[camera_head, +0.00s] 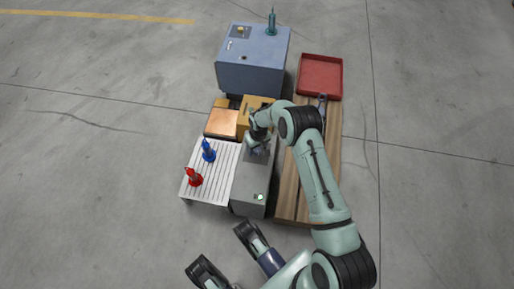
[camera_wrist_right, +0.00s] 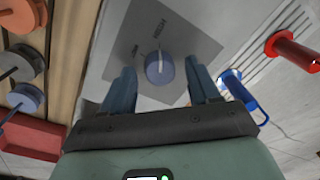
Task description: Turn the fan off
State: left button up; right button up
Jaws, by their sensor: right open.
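A round blue-grey knob (camera_wrist_right: 160,68) sits on a darker grey plate (camera_wrist_right: 190,42) with small printed labels, too blurred to read surely. My right gripper (camera_head: 257,147) is over the back part of this box and hides the knob in the head view. In the right wrist view, my open right gripper (camera_wrist_right: 162,90) has one finger on each side of the knob. I cannot tell whether they touch it.
A white slatted table (camera_head: 226,165) left of the box bears a red valve-like object (camera_head: 193,177) and a blue one (camera_head: 208,151). A wooden bench (camera_head: 287,190) lies right, with a red tray (camera_head: 321,61) behind. A blue-grey cabinet (camera_head: 250,80) stands at the back.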

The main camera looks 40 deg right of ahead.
jog(key=shift+c, duration=0.2)
jog(key=c, duration=1)
jog(key=shift+n, duration=0.4)
jog(key=n, duration=0.4)
jog(key=shift+a+n, duration=0.1)
jog(key=shift+n, duration=0.2)
jog(key=n, duration=0.6)
jog(key=shift+a+g, duration=0.1)
jog(key=shift+g, duration=0.2)
jog(key=n, duration=0.6)
jog(key=shift+s+n+h, duration=0.1)
jog(key=shift+n+h, duration=0.2)
jog(key=n, duration=0.5)
jog(key=shift+n, duration=0.4)
